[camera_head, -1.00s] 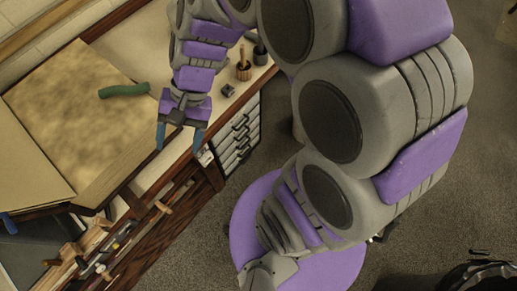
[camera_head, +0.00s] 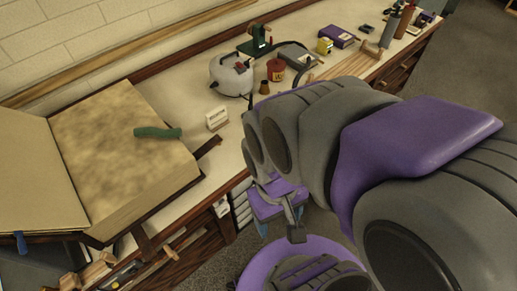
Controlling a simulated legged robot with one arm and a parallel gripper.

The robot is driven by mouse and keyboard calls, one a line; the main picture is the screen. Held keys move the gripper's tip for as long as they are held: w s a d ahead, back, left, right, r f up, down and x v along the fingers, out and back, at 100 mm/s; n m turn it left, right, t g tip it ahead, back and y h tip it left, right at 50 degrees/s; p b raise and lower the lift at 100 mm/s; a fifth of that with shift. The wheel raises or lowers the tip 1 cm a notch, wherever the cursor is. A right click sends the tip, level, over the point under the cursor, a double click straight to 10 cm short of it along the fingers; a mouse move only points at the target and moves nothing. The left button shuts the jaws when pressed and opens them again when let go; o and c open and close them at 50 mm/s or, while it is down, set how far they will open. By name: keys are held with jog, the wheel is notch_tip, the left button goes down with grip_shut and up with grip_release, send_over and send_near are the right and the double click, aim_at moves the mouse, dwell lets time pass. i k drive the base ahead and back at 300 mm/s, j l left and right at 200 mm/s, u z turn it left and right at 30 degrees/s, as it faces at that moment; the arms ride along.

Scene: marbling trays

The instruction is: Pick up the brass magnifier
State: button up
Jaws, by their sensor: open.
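I cannot make out a brass magnifier for certain. A small brown, brass-like piece (camera_head: 264,88) stands on the bench near the white kettle-like vessel, too small to identify. My gripper (camera_head: 278,222) hangs in front of the bench's front edge, over the floor side, with its blue fingers apart and nothing seen between them. My arm hides part of the bench front and top behind it.
A large open book or folder (camera_head: 95,190) with a green curved handle-like item (camera_head: 158,133) fills the bench's left. A white box (camera_head: 217,118), white vessel (camera_head: 231,74), red tub (camera_head: 276,69), green stand (camera_head: 259,42) and purple box (camera_head: 338,37) line the bench. Tools hang along its front.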

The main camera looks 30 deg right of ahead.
aim_at(264, 89)
jog(key=i+l, duration=0.25)
jog(key=l, duration=0.2)
jog(key=i+l+z, duration=0.15)
jog(key=i+l, duration=0.15)
jog(key=l, duration=0.15)
jog(key=i+l, duration=0.3)
jog(key=l+z, duration=0.05)
jog(key=l, duration=0.05)
